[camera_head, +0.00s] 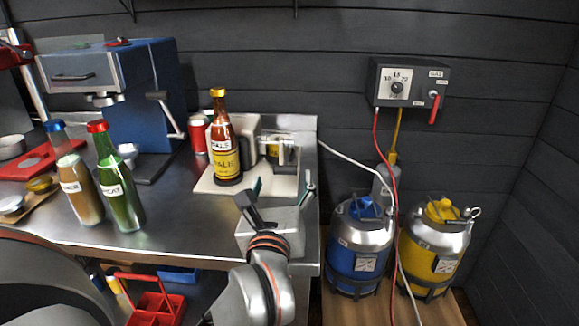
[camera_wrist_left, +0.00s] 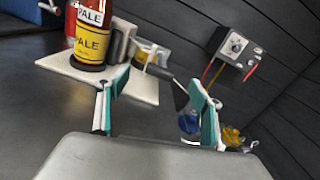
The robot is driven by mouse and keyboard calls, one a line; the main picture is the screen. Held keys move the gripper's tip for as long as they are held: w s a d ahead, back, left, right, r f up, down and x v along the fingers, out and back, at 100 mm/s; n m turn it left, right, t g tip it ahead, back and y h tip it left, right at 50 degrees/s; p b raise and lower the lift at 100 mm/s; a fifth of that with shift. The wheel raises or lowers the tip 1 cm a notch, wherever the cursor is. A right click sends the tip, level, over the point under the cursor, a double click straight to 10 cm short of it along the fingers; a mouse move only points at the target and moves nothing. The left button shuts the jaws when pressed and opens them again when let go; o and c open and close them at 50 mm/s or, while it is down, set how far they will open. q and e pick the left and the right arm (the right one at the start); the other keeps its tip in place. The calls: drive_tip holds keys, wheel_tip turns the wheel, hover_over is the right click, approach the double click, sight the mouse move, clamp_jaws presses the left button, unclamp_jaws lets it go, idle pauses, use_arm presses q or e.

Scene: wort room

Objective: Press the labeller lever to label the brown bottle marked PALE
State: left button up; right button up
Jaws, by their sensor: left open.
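The brown bottle (camera_head: 223,140) marked PALE stands upright on the white base plate of the labeller (camera_head: 205,184). It has a gold cap, a white neck label and a yellow PALE label on its body, also seen in the left wrist view (camera_wrist_left: 90,42). Behind and right of the bottle are the labeller's grey block (camera_wrist_left: 122,42) and a yellow roll in a pale frame (camera_wrist_left: 150,55). My right gripper is out of view.
A blue machine (camera_head: 140,80) and red can (camera_head: 198,133) are behind. Blue (camera_head: 358,245) and yellow (camera_head: 440,245) kegs stand right of the counter.

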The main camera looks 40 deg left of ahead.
sight(285, 171)
use_arm(q)
drive_tip(key=shift+w+a+f+b, duration=0.25)
drive_tip(key=shift+w+b, duration=0.1)
drive_tip(key=shift+w, duration=0.1)
drive_tip(key=shift+w+a+f+b, duration=0.2)
drive_tip(key=shift+w+b, duration=0.1)
drive_tip(key=shift+w, duration=0.15)
drive_tip(key=x, duration=0.2)
drive_tip(key=b+x, duration=0.1)
drive_tip(key=x, duration=0.1)
drive_tip(key=shift+w+r, duration=0.15)
drive_tip(key=shift+r, duration=0.15)
drive_tip(key=shift+w+a, duration=0.25)
drive_tip(key=shift+w, duration=0.15)
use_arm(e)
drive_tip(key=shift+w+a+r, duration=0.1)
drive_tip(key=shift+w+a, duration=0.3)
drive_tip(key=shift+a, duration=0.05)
use_arm(q)
drive_tip(key=shift+r, duration=0.1)
drive_tip(key=c, duration=1.6)
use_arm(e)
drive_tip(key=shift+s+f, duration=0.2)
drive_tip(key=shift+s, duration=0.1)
